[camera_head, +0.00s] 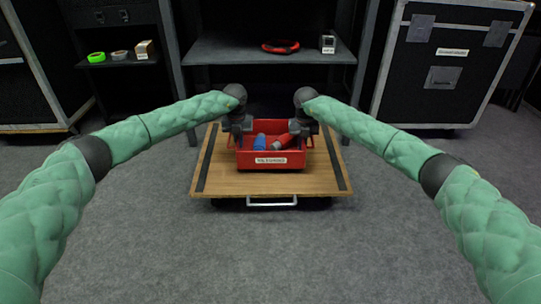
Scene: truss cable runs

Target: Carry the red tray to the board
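The red tray (270,168) is over the middle of the wooden board (222,183), its label facing me. I cannot tell whether it rests on the board or hangs just above it. A blue item (259,142) and a red item (281,142) lie inside the tray. My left gripper (238,138) is at the tray's left side and my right gripper (305,136) is at its right side. Both point down at the rim. Their fingertips are too small and dark to show whether they are closed on it.
The board has dark strips along its sides and a metal handle (271,202) in front. Behind it stands a grey shelf (225,48) with a red cable coil (280,46) and a small box (327,44). Black cases (440,75) stand at right and left. Carpet nearby is clear.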

